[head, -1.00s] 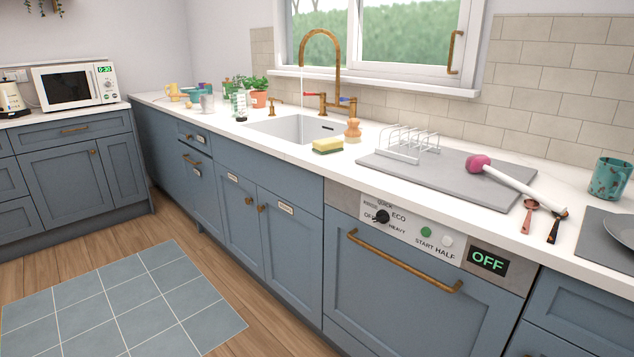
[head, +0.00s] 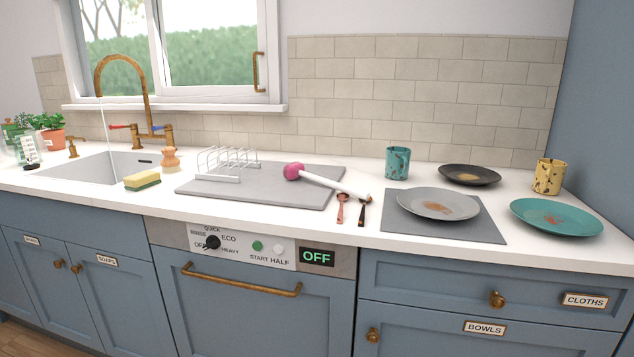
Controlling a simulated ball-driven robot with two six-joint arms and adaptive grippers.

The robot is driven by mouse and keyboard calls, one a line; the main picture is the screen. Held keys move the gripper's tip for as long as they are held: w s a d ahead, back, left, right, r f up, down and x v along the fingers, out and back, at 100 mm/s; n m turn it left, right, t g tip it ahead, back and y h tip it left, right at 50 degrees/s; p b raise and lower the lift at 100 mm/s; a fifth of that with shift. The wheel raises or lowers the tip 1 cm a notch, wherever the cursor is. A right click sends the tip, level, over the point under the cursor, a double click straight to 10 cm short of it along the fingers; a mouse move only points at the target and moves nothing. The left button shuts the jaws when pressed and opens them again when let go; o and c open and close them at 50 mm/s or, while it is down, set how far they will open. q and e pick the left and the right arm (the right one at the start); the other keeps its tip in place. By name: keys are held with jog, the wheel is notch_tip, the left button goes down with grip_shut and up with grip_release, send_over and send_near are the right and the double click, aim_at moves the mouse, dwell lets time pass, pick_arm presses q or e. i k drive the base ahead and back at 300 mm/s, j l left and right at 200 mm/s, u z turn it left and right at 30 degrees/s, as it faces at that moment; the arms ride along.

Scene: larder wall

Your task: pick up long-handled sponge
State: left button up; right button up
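The long-handled sponge (head: 325,182) lies on the counter in the head view, right of centre. It has a pink sponge head at its left end and a white handle with a dark tip. The head rests on the grey drying mat (head: 255,200); the handle slants down to the right across the mat's right edge. Nothing covers it. Neither of my grippers shows in the head view.
A white rack (head: 228,165) stands on the mat. A teal mug (head: 397,163) stands behind; a dirty grey plate (head: 438,204) lies right. A yellow-green sponge (head: 142,181) sits near the sink (head: 95,168).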

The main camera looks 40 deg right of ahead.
aim_at(292, 170)
jog(key=z, duration=1.2)
